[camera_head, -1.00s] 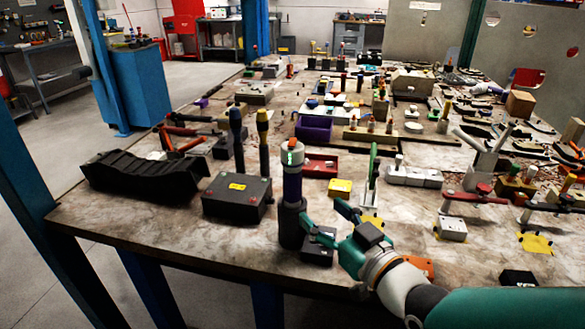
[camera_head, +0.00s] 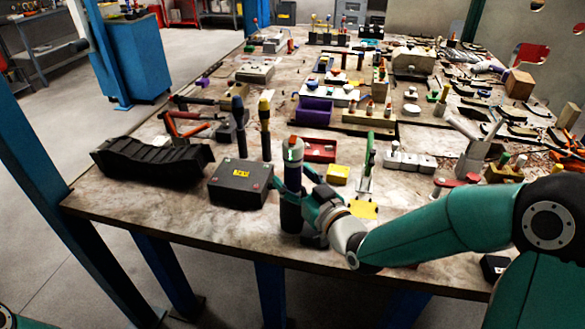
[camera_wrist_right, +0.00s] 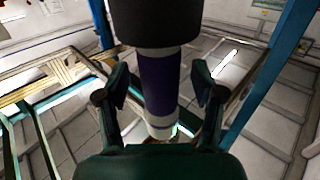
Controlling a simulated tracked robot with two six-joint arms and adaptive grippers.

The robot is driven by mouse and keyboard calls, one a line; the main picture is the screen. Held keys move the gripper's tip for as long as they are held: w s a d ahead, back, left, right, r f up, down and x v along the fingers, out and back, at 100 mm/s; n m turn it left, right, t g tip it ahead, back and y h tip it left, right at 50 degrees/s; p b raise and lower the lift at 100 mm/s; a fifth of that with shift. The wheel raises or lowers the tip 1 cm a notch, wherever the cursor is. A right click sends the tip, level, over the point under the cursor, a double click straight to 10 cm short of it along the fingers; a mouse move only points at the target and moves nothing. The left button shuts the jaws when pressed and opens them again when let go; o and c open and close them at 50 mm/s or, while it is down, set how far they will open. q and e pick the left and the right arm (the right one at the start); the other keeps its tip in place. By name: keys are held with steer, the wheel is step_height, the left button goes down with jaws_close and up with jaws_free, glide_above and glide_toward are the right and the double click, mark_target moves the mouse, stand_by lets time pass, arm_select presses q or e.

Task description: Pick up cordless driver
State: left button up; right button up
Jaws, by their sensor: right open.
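The cordless driver (camera_head: 291,183) stands upright near the front edge of the table, with a white and orange top, a small green light, a purple grip and a black lower part. My right gripper (camera_head: 302,203) is at its grip, coming from the right. In the right wrist view, the driver (camera_wrist_right: 158,82) appears inverted between the two fingers of my right gripper (camera_wrist_right: 157,98). The fingers are spread, with a visible gap on each side of the purple grip. My left gripper is out of view.
A black box with a yellow label (camera_head: 241,183) is left of the driver, with two upright tools behind it. A black ribbed tray (camera_head: 150,162) lies further left. Bare tabletop lies front left.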

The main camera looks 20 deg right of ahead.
steer(key=shift+w+a, duration=0.1)
steer(key=shift+w, duration=0.4)
jaws_close()
steer(key=shift+r, duration=0.1)
